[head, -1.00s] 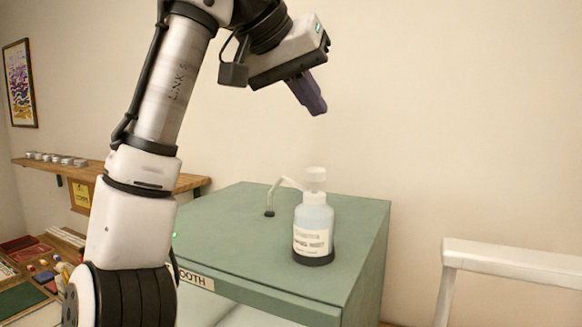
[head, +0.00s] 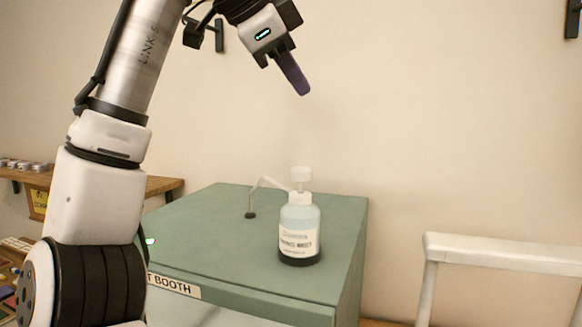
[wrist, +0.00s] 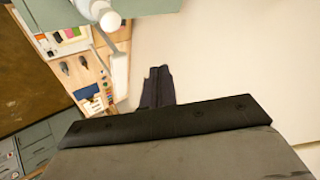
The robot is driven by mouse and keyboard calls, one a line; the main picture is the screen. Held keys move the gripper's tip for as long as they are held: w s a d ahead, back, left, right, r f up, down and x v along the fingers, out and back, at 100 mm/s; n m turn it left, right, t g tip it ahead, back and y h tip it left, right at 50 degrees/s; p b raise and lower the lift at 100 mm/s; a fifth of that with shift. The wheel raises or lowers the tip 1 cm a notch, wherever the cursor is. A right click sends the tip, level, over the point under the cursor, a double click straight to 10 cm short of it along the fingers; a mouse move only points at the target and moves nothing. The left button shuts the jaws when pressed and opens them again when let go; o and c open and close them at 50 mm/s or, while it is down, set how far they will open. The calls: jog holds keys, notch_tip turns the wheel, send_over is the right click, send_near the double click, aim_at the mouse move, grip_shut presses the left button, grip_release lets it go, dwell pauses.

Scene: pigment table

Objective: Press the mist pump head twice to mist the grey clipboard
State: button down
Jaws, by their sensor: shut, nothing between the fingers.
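The mist bottle (head: 300,230) stands upright on the green booth top, with a white label and a dark base. Its white mist pump head (head: 301,174) is raised on a thin neck, and a pale tube bends from it to the left. In the wrist view the round white pump head (wrist: 110,20) shows at the top edge. My gripper (head: 304,92) is shut and empty, well above the pump head and apart from it. Its dark fingers (wrist: 157,76) lie together in the wrist view. I cannot make out the grey clipboard in either view.
The green booth (head: 215,235) carries the bottle and has a sign on its front edge. A white frame (head: 500,250) stands at the right. A wooden shelf (head: 160,187) with small tins is at the left. The air around the pump head is clear.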

jog(key=shift+f, duration=0.15)
jog(key=b, duration=0.1)
send_over(303, 167)
jog(key=s+a, duration=0.1)
notch_tip(303, 167, down, 7)
jog(key=shift+a+f, duration=0.15)
jog(key=shift+f+b, duration=0.45)
jog(key=shift+f, duration=0.2)
dwell(1.6)
jog(key=shift+f, duration=0.4)
jog(key=shift+f+b, duration=0.6)
jog(key=shift+f, duration=0.3)
dwell(0.7)
jog(key=shift+r, duration=0.15)
jog(key=shift+r+p, duration=1.2)
jog(key=shift+p, duration=0.2)
